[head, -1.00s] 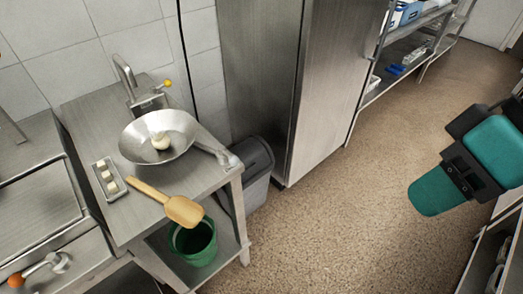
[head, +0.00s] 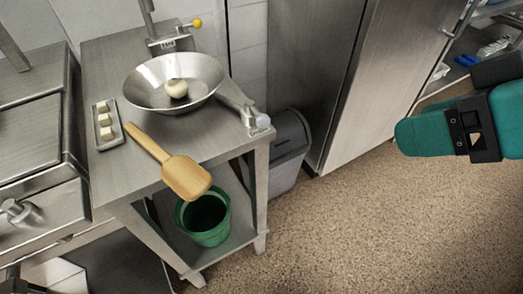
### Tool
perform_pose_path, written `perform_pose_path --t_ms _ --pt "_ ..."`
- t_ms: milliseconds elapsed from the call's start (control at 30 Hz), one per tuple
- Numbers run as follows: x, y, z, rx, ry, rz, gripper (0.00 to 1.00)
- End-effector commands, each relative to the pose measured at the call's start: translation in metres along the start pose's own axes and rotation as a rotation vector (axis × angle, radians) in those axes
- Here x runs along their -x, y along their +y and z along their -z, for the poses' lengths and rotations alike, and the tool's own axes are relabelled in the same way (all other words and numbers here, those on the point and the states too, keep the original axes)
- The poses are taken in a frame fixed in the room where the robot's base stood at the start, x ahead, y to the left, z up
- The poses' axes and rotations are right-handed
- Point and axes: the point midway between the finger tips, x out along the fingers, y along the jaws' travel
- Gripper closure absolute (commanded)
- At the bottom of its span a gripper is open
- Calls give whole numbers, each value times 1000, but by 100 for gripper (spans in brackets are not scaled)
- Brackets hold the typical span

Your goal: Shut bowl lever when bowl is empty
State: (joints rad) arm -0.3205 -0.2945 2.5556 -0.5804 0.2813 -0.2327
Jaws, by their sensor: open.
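A wide metal bowl (head: 150,100) sits on a steel table, with a round whitish ball (head: 176,89) inside, so the bowl is not empty. Behind it, a metal bracket holds a small lever with a yellow knob (head: 197,23) pointing right. A metal piece (head: 238,103) extends from the bowl's right side to the table's right corner, ending in a pale tip; I cannot tell whether it is a handle or a chute. A teal and black part of my arm shows at the right, well away from the bowl. My gripper's fingers are not in view.
A wooden paddle (head: 186,177) overhangs the front edge of the table (head: 100,60). A small tray (head: 97,127) holds pale cubes at left. A green bucket (head: 204,219) stands on the lower shelf. A grey bin (head: 290,150) and steel cabinet stand right; open floor lies beyond.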

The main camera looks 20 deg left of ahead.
Motion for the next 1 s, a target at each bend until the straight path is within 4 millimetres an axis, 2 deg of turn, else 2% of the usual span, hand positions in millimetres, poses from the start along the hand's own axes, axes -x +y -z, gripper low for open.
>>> perform_pose_path --t_ms 33,100,300,500,700,1000 --pt "-33 6 -19 37 54 5 44" --pt "-54 8 -23 89 134 8 44" --pt "-107 10 -34 222 365 4 44" --pt "-148 14 -48 328 589 -25 44" --pt "-167 15 -56 389 753 -61 44" --pt "-169 14 -50 411 824 -79 44"
